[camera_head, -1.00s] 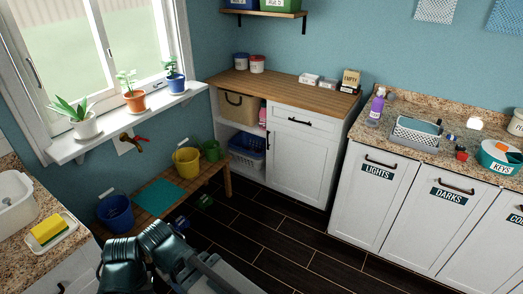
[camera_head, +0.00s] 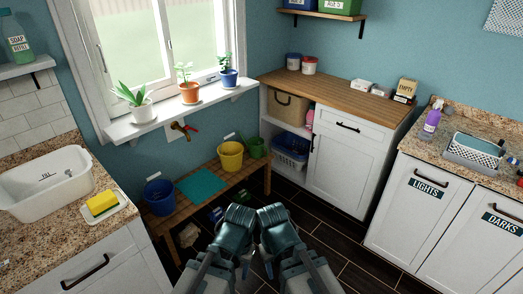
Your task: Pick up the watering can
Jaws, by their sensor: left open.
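A small green vessel (camera_head: 256,147), which looks like the watering can, stands at the right end of the low wooden bench (camera_head: 229,183) under the window. Its far side is partly hidden by the yellow bucket (camera_head: 231,156). My left gripper (camera_head: 238,218) is at the lower middle of the view, in front of the bench, open and apart from the can. My right arm shows just to its right; the state of its gripper (camera_head: 279,225) is not clear.
A blue bucket (camera_head: 160,196) and a teal mat (camera_head: 201,184) are on the bench. Things on the floor under it are partly hidden. A white cabinet (camera_head: 345,160) stands right of the bench; a sink counter is at left. Dark floor (camera_head: 330,228) is free between the cabinets.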

